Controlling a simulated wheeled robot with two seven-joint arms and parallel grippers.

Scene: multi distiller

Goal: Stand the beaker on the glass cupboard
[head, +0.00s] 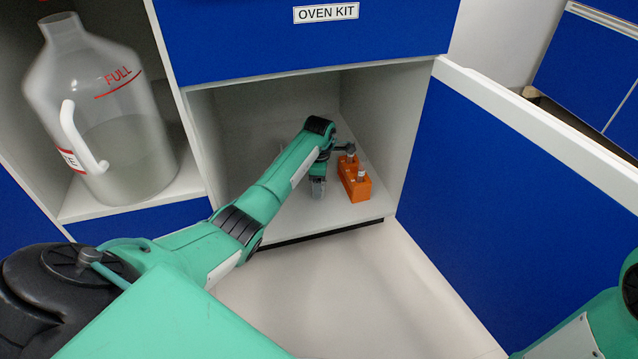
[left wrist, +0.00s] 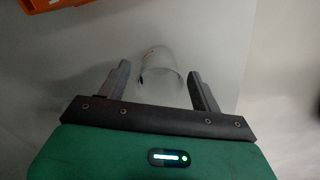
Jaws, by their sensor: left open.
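A clear glass beaker (left wrist: 161,66) shows faintly in the left wrist view, with its rounded outline between the two fingers of my left gripper (left wrist: 157,74). The fingers are apart, with a visible gap on each side of the glass. In the head view my left arm reaches into an open compartment (head: 290,222) under a blue front labelled OVEN KIT. My left gripper (head: 318,186) is low over its floor there, mostly hidden by the wrist, and I cannot make out the beaker. No cupboard label reading glass is visible. My right gripper is out of view.
An orange block with small bottles (head: 357,184) stands just right of my left gripper; its edge shows in the left wrist view (left wrist: 50,4). A large jug marked FULL (head: 112,130) stands in the left compartment. A blue door (head: 480,190) stands open on the right.

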